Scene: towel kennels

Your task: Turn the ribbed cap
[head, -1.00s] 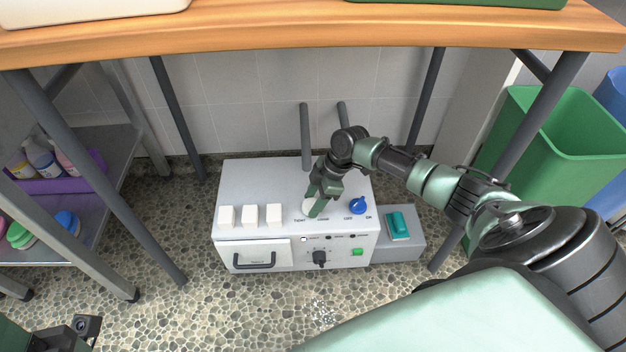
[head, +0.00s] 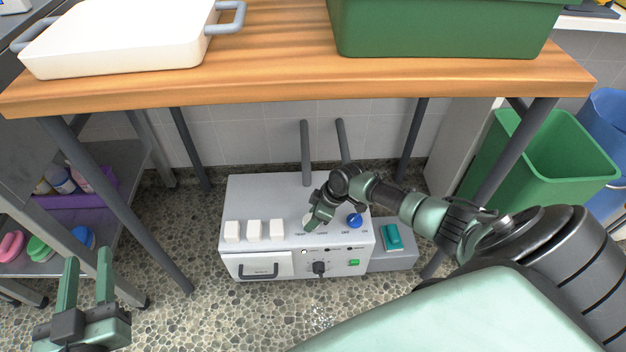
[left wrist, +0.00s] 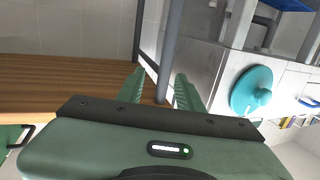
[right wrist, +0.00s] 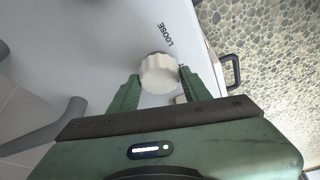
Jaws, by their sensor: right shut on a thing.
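The ribbed cap (right wrist: 158,74) is white and round, with a fluted edge. It sits on top of the grey machine (head: 270,195), beside the printed word LOOSE in the right wrist view. My right gripper (head: 313,222) is down at the cap, with one finger on each side of it, shut on it. In the head view the gripper hides most of the cap. My left gripper (head: 87,258) is open and empty at the lower left of the head view, well away from the machine.
The machine stands on the pebbled floor under a wooden table (head: 270,82). A blue knob (head: 354,220) is right of the cap, three white blocks (head: 254,230) left. Two grey posts (head: 305,150) rise behind. A green bin (head: 550,150) stands at right.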

